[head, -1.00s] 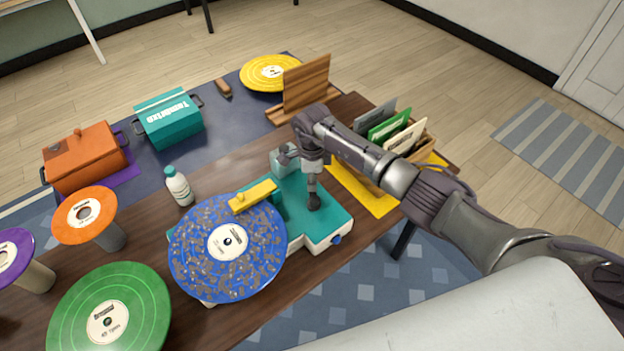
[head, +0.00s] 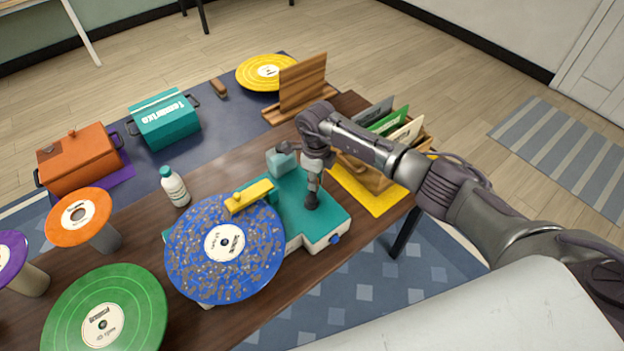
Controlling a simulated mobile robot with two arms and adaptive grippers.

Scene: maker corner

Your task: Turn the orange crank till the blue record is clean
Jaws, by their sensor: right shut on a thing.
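The blue record (head: 190,262) lies flat on the teal record-cleaning machine (head: 329,222), with grey-brown specks of dirt all over it. A yellow arm (head: 250,195) of the machine reaches over the record's upper edge. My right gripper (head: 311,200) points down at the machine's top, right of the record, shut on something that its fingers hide. I see no orange crank; the held part is probably it, but I cannot tell. My left gripper is not in view.
A white bottle (head: 174,188) stands left of the machine. Green (head: 140,310) and orange (head: 65,217) records sit on stands at the left. A crate of sleeves on a yellow mat (head: 372,197) is behind my right arm. An orange box (head: 78,160) and teal box (head: 165,120) stand further back.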

